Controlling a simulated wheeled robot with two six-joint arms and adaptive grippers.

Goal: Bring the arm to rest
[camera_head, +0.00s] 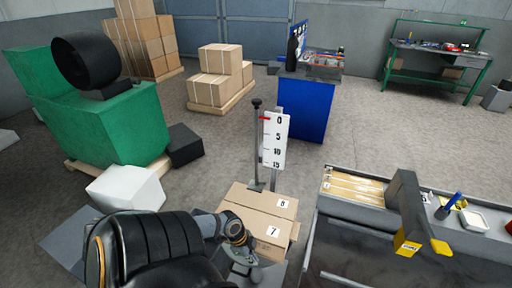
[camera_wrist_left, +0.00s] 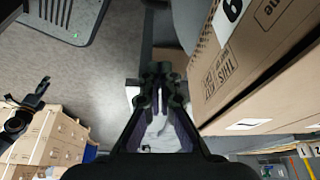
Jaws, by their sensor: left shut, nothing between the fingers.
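My left arm (camera_head: 232,228) comes in at the bottom middle of the head view, beside a cardboard box (camera_head: 258,208) with labels 7 and 8. The gripper end is low in that view and hard to make out. In the left wrist view my left gripper (camera_wrist_left: 160,72) points up the picture, its dark fingertips together and empty. A large cardboard box (camera_wrist_left: 250,75) fills the right side of that view, close beside the fingers. Whether they touch it I cannot tell. My right gripper is not in the head view.
A post with a scale board (camera_head: 273,140) rises behind the box. A grey bench (camera_head: 345,209) is at right, a green block (camera_head: 110,125) at left. Open floor (camera_head: 400,130) lies beyond.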

